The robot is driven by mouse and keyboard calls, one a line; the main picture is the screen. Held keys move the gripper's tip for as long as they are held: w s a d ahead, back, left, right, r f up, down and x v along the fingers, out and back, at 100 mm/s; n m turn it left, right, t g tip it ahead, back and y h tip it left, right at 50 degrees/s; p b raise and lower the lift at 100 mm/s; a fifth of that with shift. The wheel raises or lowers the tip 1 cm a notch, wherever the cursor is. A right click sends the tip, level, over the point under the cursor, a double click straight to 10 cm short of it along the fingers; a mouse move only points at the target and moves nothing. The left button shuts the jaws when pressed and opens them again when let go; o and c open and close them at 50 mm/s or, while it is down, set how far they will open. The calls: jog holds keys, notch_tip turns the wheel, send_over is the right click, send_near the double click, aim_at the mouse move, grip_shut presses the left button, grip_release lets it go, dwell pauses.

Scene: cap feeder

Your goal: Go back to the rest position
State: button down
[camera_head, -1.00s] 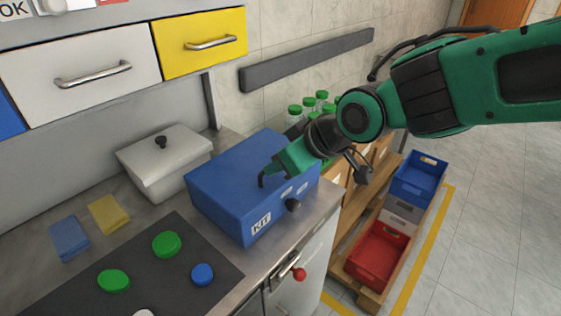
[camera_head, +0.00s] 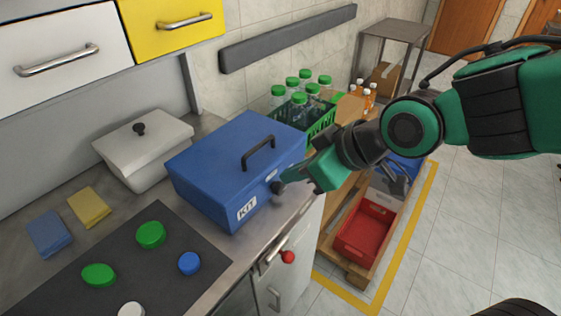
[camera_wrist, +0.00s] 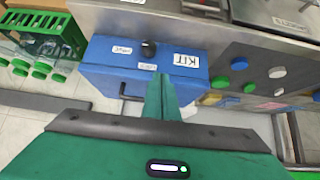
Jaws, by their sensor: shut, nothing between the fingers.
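My gripper (camera_head: 308,177) is at the right end of the blue KIT box (camera_head: 228,165), close to its front right side. Its green fingers are together and hold nothing; they also show shut in the wrist view (camera_wrist: 160,90), overlapping the box (camera_wrist: 105,75). The box is closed, with its black handle (camera_head: 258,152) upright on the lid. A dark round knob (camera_head: 278,188) is on the box front, just left of my gripper. Whether my fingers touch the box cannot be told.
A dark mat (camera_head: 75,285) with green, blue and white caps lies front left. A white lidded container (camera_head: 142,150) stands behind. A green crate (camera_head: 322,125) of bottles is beyond the box; a red crate (camera_head: 365,228) sits lower right. Open floor lies at the right.

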jog(key=w+d+f+m+h, duration=0.1)
jog(key=d+f+m+h, duration=0.2)
jog(key=d, duration=1)
jog(key=w+d+m+h, duration=0.1)
jog(key=d+m+h, duration=0.35)
jog(key=d, duration=0.85)
jog(key=s+d+m+g, duration=0.4)
jog(key=s+d+m, duration=0.6)
jog(key=s+d, duration=0.4)
jog(key=shift+d+f+m+g+y, duration=0.35)
jog(key=shift+d+g, duration=0.05)
jog(key=shift+d, duration=0.65)
jog(key=shift+w, duration=0.1)
jog(key=shift+w+f, duration=0.25)
jog(key=shift+w, duration=0.4)
